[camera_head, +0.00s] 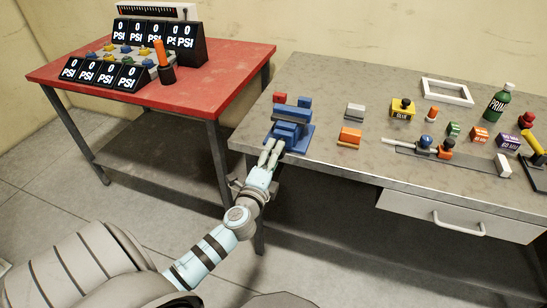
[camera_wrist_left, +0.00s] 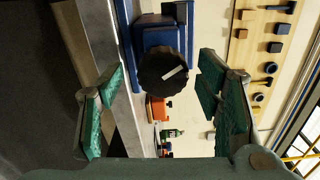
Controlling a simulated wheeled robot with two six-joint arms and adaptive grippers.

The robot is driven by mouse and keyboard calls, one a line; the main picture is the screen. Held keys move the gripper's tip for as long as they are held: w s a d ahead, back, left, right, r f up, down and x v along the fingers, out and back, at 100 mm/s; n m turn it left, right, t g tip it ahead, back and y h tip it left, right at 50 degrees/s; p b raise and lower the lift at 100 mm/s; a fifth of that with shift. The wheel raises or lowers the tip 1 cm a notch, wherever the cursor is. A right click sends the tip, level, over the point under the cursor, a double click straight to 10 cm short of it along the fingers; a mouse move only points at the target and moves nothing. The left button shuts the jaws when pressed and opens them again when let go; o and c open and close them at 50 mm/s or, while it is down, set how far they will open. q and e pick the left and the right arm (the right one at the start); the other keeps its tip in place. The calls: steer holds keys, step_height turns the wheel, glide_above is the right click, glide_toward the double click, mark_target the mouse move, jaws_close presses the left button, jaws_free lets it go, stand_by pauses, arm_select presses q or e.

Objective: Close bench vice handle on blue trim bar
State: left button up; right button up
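The blue bench vice (camera_head: 289,125) stands at the left front of the grey workbench. In the left wrist view its blue body (camera_wrist_left: 157,32) is at the top, with a round black handle (camera_wrist_left: 165,73) that has a white mark on its face. My left gripper (camera_head: 269,152) is at the front of the vice. In the left wrist view its green-padded fingers (camera_wrist_left: 163,95) are spread to either side of the handle, and no contact shows. A blue bar-like piece (camera_head: 291,113) lies across the top of the vice; I cannot tell whether it is the trim bar. My right gripper is not in view.
A red table (camera_head: 215,75) with PSI displays stands at the left.

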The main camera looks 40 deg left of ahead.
arm_select(q)
steer(key=v, duration=1.2)
steer(key=s+f+n+g+h, duration=0.1)
steer(key=s+f+n+g, duration=0.3)
steer(key=f, duration=1)
steer(key=s+f+n+g+h, duration=0.2)
steer(key=s+f+g, duration=0.3)
steer(key=f, duration=1)
steer(key=s+d+f+n+g+h, duration=0.1)
steer(key=s+d+f+n+g, duration=0.2)
steer(key=s+f, duration=0.5)
steer(key=s+d+f+n+g+h, duration=0.1)
steer(key=s+d+f+n+g, duration=0.2)
steer(key=s, duration=1.2)
steer(key=shift+d+f+n+g, duration=0.4)
steer(key=shift+f+n, duration=1)
steer(key=shift+f, duration=1.45)
